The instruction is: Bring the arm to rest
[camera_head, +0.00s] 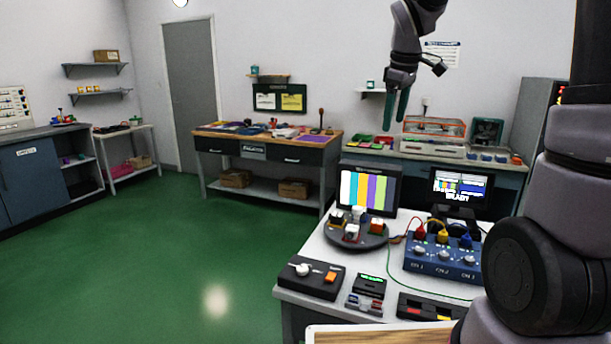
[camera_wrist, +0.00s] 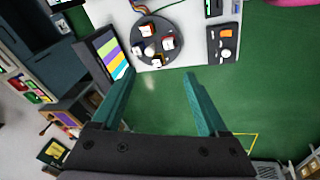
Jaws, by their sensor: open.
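My gripper (camera_head: 396,108) hangs from my arm in the upper middle of the head view, its teal fingers pointing down. It is in the air above the level of the white workbench (camera_head: 316,256), apart from everything. In the wrist view my gripper (camera_wrist: 160,82) shows two teal fingers spread wide with nothing between them. Part of my arm fills the right side of the head view.
On the workbench stand a round dark turntable (camera_head: 357,237) with small blocks, a colour-bar monitor (camera_head: 368,188), a second screen (camera_head: 461,188), a blue cable box (camera_head: 440,260) and a control box (camera_head: 312,277). The green floor (camera_head: 150,250) at left is clear.

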